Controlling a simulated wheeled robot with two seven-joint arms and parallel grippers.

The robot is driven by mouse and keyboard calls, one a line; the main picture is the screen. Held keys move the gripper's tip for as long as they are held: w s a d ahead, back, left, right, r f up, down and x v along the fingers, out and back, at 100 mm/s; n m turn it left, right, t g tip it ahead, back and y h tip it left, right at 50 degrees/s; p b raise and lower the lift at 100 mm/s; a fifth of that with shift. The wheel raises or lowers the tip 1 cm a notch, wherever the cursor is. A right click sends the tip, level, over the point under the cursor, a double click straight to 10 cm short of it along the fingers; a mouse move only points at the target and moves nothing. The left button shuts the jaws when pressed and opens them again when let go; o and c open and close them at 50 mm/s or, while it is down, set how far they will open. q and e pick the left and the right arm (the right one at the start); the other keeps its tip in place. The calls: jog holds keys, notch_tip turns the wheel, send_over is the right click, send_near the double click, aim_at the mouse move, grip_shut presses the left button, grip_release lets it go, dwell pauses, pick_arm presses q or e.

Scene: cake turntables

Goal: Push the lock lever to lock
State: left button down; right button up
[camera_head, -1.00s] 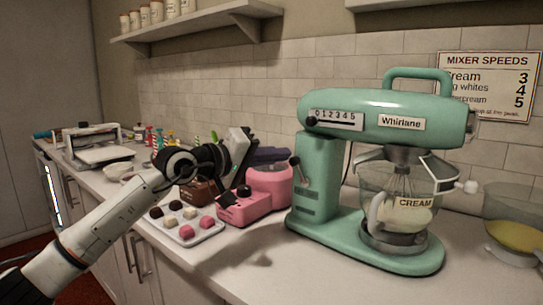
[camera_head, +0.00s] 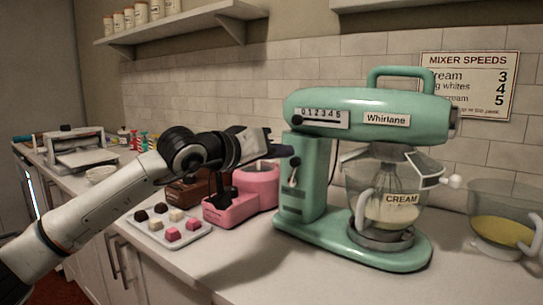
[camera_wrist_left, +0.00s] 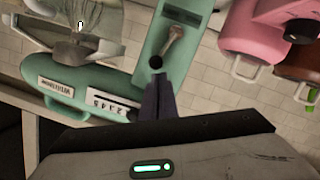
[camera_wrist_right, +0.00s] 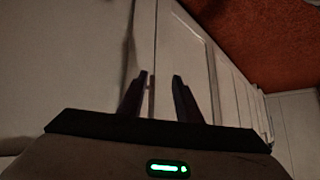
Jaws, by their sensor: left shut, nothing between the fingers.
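The teal mixer (camera_head: 375,115) stands on the counter, labelled Whirlane. Its lock lever (camera_head: 293,174) is on the column's left face, with a dark knob at the upper end. The lever stands nearly upright. It also shows in the left wrist view (camera_wrist_left: 172,42), where the mixer appears upside down. My left gripper (camera_head: 288,151) is shut and empty, its tips very close to the knob; I cannot tell whether they touch. The closed fingers also show in the left wrist view (camera_wrist_left: 160,82). My right gripper (camera_wrist_right: 162,77) is open and empty, seen only in its wrist view.
A pink appliance (camera_head: 230,209) and a tray of sweets (camera_head: 201,236) lie below my left arm. A glass bowl (camera_head: 392,190) marked CREAM sits under the mixer head. Another bowl (camera_head: 500,230) stands at right. The counter's front is clear.

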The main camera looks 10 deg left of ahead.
pick_arm(q)
jog(key=s+a+r+p, duration=0.1)
jog(key=s+a+r, duration=0.4)
jog(key=s, duration=0.3)
jog(key=shift+s+a+r+p, duration=0.2)
jog(key=shift+s+r+p, duration=0.1)
jog(key=shift+r, duration=0.2)
